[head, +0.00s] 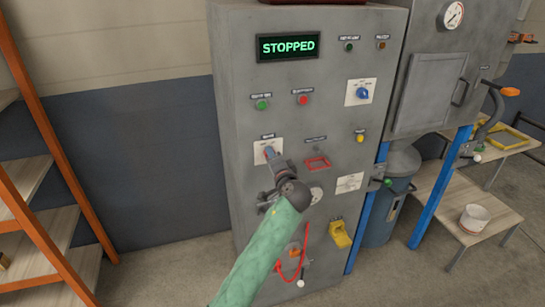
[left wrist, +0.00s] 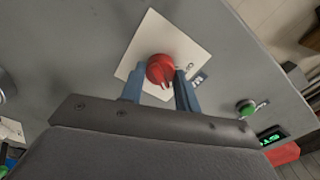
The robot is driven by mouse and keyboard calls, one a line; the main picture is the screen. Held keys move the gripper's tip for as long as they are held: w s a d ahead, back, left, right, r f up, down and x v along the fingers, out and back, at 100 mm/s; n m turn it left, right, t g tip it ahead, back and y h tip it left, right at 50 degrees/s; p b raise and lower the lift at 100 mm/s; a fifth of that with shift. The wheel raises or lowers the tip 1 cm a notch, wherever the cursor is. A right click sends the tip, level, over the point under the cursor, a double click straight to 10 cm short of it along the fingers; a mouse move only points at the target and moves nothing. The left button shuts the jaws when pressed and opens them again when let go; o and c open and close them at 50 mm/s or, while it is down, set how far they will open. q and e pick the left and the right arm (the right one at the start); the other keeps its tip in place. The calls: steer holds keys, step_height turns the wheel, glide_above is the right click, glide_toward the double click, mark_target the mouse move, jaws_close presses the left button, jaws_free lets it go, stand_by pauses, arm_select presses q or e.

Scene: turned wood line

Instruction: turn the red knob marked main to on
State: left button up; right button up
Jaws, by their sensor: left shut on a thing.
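The red knob (left wrist: 160,70) sits on a white plate (left wrist: 150,42) on the grey cabinet front. In the left wrist view it lies between the two blue fingers of my left gripper (left wrist: 160,88), which is shut on it. A white pointer mark shows on the knob's lower edge, and small lettering is on the plate beside it. In the head view the plate (head: 260,146) shows at the cabinet's left side, with my left gripper (head: 268,154) over it, hiding most of the knob. The display (head: 288,46) reads STOPPED in green. My right gripper is not in view.
Nearby on the cabinet are a green button (head: 262,105), a red button (head: 303,100), a blue knob (head: 362,93), a yellow button (head: 360,138) and a red-framed part (head: 317,163). A yellow part (head: 340,234) and a red cable (head: 305,250) are below. An orange-framed shelf (head: 60,150) stands left.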

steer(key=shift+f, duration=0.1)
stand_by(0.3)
arm_select(q)
steer(key=o, duration=1)
steer(key=shift+d, duration=0.1)
steer(key=b+v, duration=0.3)
steer(key=v, duration=0.4)
steer(key=shift+s+d, duration=0.1)
steer(key=shift+s, duration=0.2)
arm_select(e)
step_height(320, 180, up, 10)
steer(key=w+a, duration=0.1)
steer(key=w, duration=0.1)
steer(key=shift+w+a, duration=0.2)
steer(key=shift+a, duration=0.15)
